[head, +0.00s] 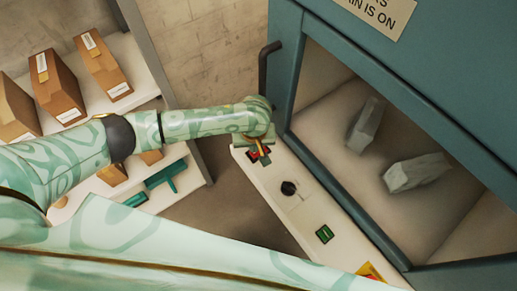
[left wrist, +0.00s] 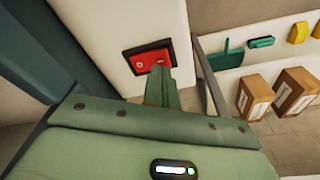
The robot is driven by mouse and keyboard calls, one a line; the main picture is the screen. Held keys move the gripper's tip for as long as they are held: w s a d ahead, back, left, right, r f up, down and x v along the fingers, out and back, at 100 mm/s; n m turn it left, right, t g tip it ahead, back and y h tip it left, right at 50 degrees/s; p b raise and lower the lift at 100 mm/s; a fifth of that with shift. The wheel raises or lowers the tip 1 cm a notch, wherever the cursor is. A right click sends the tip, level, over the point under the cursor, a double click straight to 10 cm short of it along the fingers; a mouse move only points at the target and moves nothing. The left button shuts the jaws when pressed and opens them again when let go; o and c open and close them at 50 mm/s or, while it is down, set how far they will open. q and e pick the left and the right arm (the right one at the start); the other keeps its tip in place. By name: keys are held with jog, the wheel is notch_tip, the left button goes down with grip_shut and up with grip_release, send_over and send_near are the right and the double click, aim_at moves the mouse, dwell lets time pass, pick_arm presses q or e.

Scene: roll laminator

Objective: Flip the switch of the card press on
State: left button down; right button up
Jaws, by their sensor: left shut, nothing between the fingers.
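The red rocker switch (left wrist: 148,59) sits in a black frame on a cream panel (left wrist: 105,25), and the left wrist view shows it best. In the head view, part of the switch (head: 254,154) shows at the far end of the cream control panel (head: 303,212). My left gripper (head: 262,151) is shut and empty, over the switch. In the left wrist view its fingertips (left wrist: 159,70) overlap the switch's lower right part. I cannot tell whether they touch it. My right gripper is not in view.
The panel also carries a black knob (head: 288,188), a green control (head: 324,234) and a yellow-red label (head: 370,271). A teal cabinet (head: 290,60) with a window rises close beside it. Shelves at left hold brown boxes (head: 104,62) and green tools (head: 165,176).

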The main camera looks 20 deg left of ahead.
aim_at(254, 154)
pick_arm(q)
jog(key=shift+f, duration=0.85)
dwell(0.6)
notch_tip(254, 154, up, 2)
jog(key=shift+r+p, duration=0.2)
jog(key=shift+p, duration=0.95)
notch_tip(254, 154, up, 5)
jog(key=p, duration=0.6)
jog(key=shift+f, duration=0.2)
jog(key=shift+s, duration=0.1)
